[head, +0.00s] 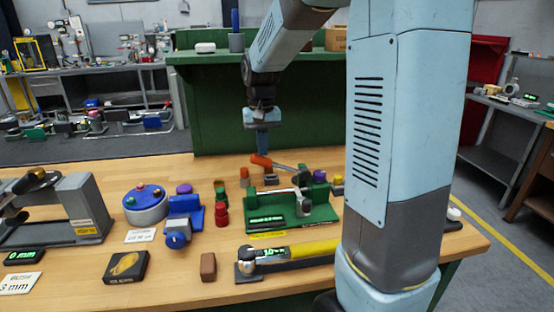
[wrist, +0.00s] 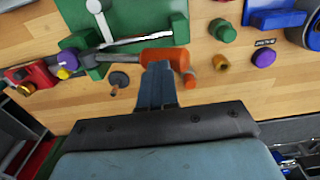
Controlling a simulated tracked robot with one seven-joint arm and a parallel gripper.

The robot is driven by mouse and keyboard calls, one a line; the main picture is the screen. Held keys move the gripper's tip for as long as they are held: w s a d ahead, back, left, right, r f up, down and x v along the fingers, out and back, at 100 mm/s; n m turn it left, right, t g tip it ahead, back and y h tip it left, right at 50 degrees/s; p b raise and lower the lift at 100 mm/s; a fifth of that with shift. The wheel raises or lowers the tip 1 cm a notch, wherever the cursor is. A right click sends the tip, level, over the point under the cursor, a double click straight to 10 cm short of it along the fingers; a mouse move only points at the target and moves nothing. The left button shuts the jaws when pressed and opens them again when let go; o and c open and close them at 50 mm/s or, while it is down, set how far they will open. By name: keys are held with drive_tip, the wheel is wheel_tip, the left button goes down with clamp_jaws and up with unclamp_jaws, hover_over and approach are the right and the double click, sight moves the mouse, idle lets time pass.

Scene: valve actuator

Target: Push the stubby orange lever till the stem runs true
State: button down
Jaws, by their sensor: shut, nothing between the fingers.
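The stubby orange lever (head: 261,160) sticks out from the back of the green valve fixture (head: 310,213), on a grey metal arm. It also shows in the wrist view (wrist: 168,58), just beyond the fingertips. My gripper (head: 262,150) points down behind the fixture, its fingers together and empty. In the wrist view the fingertips (wrist: 158,66) overlap the near edge of the lever; I cannot tell whether they touch it. A bright metal rod (wrist: 122,42) lies across the green fixture. My arm hides part of the bench to the right.
A blue fixture (head: 184,215) and a round grey part (head: 145,205) stand left of the green fixture. A yellow-handled torque wrench (head: 290,254) lies in front. A small orange peg (wrist: 190,80) stands close beside the lever. A green panel (head: 230,105) rises behind the bench.

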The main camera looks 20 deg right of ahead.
drive_tip(key=shift+w+a+f, duration=0.1)
drive_tip(key=shift+a+f, duration=0.2)
drive_tip(key=shift+f, duration=0.5)
drive_tip(key=shift+a+f, duration=0.25)
drive_tip(key=shift+f, duration=0.5)
idle(0.7)
drive_tip(key=shift+w+a+f, duration=0.1)
drive_tip(key=shift+a+f, duration=0.05)
drive_tip(key=shift+f, duration=0.9)
drive_tip(key=shift+a+f, duration=0.15)
drive_tip(key=shift+f, duration=0.85)
idle(1.2)
drive_tip(key=shift+r, duration=0.15)
idle(0.3)
drive_tip(key=shift+s+d+r, duration=0.1)
drive_tip(key=shift+d+r, duration=0.3)
drive_tip(key=shift+r, duration=1.15)
drive_tip(key=shift+s+d+r, duration=0.1)
drive_tip(key=shift+d+r, duration=0.35)
drive_tip(key=shift+r, duration=1.05)
drive_tip(key=shift+s+d+r, duration=0.1)
drive_tip(key=shift+d+r, duration=0.3)
drive_tip(key=shift+r, duration=1.15)
